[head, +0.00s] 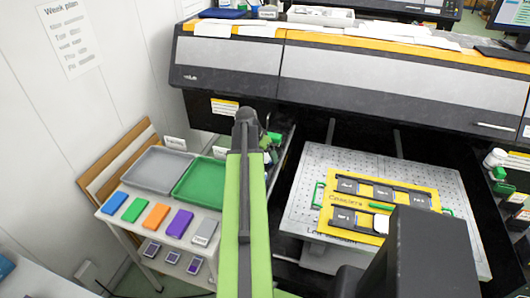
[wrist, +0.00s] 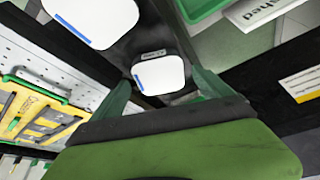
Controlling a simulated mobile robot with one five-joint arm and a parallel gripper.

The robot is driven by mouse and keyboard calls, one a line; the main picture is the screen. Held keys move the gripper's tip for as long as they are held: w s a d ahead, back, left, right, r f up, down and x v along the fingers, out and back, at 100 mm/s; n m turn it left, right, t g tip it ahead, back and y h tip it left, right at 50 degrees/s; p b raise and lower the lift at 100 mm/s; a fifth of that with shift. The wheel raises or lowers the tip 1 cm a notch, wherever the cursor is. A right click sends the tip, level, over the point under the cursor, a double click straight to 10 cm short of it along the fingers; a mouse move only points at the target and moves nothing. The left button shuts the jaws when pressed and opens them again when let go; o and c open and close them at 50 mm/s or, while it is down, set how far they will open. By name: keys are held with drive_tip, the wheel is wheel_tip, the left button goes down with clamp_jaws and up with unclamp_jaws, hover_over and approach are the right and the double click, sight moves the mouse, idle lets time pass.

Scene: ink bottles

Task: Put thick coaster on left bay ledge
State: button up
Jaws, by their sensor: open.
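My gripper (wrist: 160,92) is open, its two green fingers spread in the wrist view. A white rounded-square piece with a blue stripe (wrist: 158,75) shows between and beyond the fingertips, with a small label beside it; contact cannot be told. A second such piece (wrist: 92,18) looks larger at the top left. I cannot tell whether either is the thick coaster. Both appear over a dark surface (wrist: 150,35), which seems to be the left bay ledge. In the head view my green arm partly hides that ledge (head: 284,150), and my gripper cannot be made out.
A yellow coaster jig (head: 425,200) with dark pads lies on the perforated bed (head: 310,185). Left of my arm stand a grey tray (head: 157,170), a green tray (head: 200,182) and several coloured slabs (head: 156,216) on a white table. Bottles (head: 495,158) stand at the right.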

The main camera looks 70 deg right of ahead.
drive_tip(key=p+v, duration=0.9)
drive_tip(key=v, duration=0.2)
drive_tip(key=w+a+f+n+t+y, duration=0.15)
drive_tip(key=w+a+n, duration=0.95)
drive_tip(key=w+a, duration=1.65)
drive_tip(key=w+a+n+y, duration=0.2)
drive_tip(key=a+n, duration=0.8)
drive_tip(key=a, duration=2.3)
drive_tip(key=shift+a+n+y, duration=0.35)
drive_tip(key=shift+a+n, duration=0.05)
